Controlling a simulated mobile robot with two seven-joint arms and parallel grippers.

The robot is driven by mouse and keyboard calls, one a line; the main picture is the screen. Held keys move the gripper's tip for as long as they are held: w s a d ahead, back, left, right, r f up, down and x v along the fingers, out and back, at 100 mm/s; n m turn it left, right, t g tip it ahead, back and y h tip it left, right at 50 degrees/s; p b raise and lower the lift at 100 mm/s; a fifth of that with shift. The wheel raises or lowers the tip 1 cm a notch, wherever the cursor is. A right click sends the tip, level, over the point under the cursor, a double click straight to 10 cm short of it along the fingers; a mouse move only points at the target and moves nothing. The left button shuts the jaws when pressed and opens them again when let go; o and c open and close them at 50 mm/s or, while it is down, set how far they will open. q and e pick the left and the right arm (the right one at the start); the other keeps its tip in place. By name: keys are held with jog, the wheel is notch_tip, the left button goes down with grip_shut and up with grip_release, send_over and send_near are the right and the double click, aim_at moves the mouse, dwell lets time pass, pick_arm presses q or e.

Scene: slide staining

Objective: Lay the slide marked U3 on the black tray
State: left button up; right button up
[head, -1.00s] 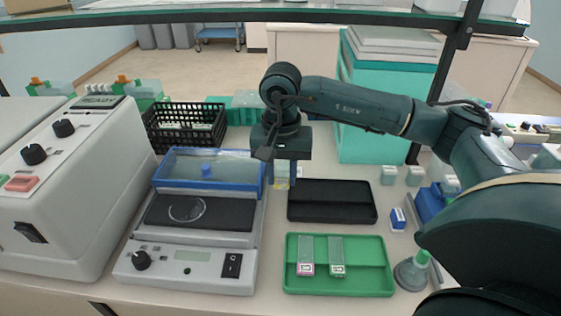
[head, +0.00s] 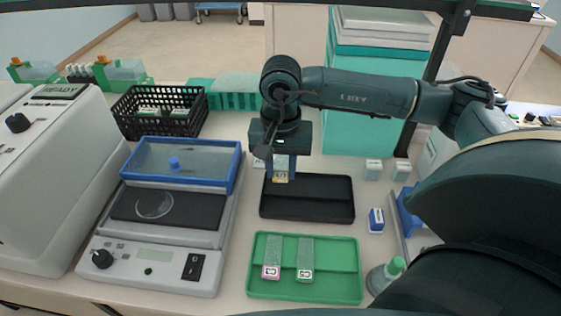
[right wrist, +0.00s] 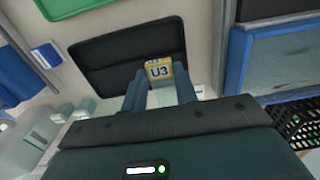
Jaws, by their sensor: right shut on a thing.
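The slide marked U3 (head: 281,177) has a yellow label and hangs upright, label end down, from my right gripper (head: 281,170). In the right wrist view its U3 label (right wrist: 159,71) shows between the two fingers of the gripper (right wrist: 160,92), which is shut on it. The black tray (head: 318,200) is empty; the slide is in front of its back left part in the head view. Any gap between slide and tray is hard to judge. The tray also shows in the right wrist view (right wrist: 125,45). My left gripper is not in view.
A green tray (head: 335,270) with two slides, one pink-labelled, lies in front of the black tray. A blue-lidded hotplate device (head: 165,205) stands to the left. A small blue box (head: 376,220) and a green-capped bottle (head: 388,275) stand to the right. A black basket (head: 160,110) is behind.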

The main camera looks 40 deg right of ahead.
aim_at(281, 174)
jog(key=shift+f, duration=0.15)
jog(key=shift+f, duration=0.4)
jog(key=shift+f+b, duration=0.55)
jog(key=shift+f, duration=0.05)
notch_tip(281, 174, down, 2)
jog(key=shift+b, duration=0.55)
notch_tip(281, 174, down, 2)
jog(key=shift+f+b, duration=0.1)
jog(key=shift+b, duration=0.85)
jog(key=shift+f+b, duration=0.25)
jog(key=shift+b, duration=0.05)
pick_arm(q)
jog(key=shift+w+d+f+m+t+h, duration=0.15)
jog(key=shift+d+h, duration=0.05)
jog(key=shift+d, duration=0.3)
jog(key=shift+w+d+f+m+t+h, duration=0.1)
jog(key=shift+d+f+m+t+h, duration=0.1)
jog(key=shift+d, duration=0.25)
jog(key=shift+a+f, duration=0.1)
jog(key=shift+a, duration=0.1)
pick_arm(e)
jog(key=shift+f, duration=0.1)
